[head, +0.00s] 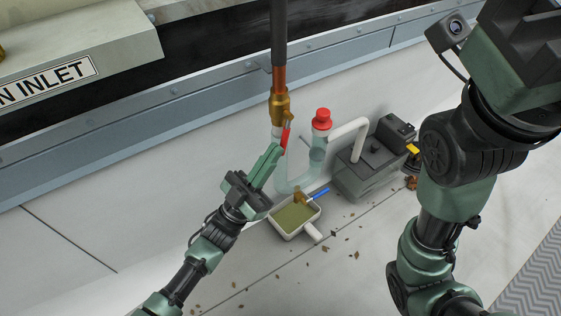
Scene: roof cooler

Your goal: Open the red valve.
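The red valve handle (285,137) is a small red lever at the side of a brass valve body (280,106), below a dark insulated pipe (278,40). My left gripper (276,152) reaches up from the lower left. Its green fingers lie close together, with their tips right at the lower end of the red handle. Whether they touch or grip it cannot be made out, as the fingers cover that spot. My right arm rises along the right side, and its fingers do not show.
Right of the valve are a clear U-shaped trap (296,185) with a red cap (322,117), a white pipe (348,131) and a grey box (368,168). Below sit a blue-handled valve (318,194) and a small white tray (289,233). Leaves litter the floor.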

